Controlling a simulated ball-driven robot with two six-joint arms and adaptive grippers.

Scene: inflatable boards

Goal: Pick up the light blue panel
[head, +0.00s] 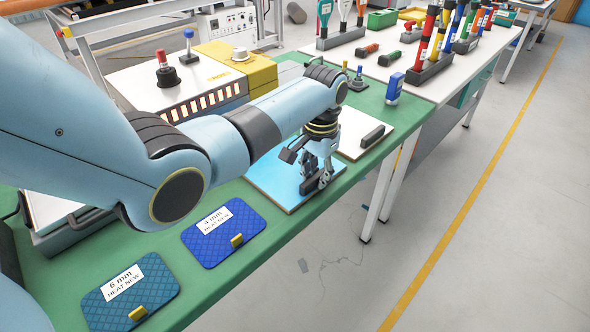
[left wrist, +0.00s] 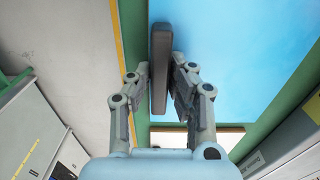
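The light blue panel (head: 268,178) lies flat on the green bench top, near its right-hand edge. It also shows in the left wrist view (left wrist: 245,45), with its dark upright bar handle (left wrist: 159,50) along one side. My left gripper (head: 317,184) points down over the panel's right part and hides most of the handle in the head view. In the left wrist view my left fingers (left wrist: 160,80) sit on both sides of the handle, drawn in close against it. My right gripper is not in view.
A white panel (head: 350,130) with a dark handle lies just behind. A blue tool (head: 394,89) stands on the bench beyond. Open floor (head: 440,170) is to the right.

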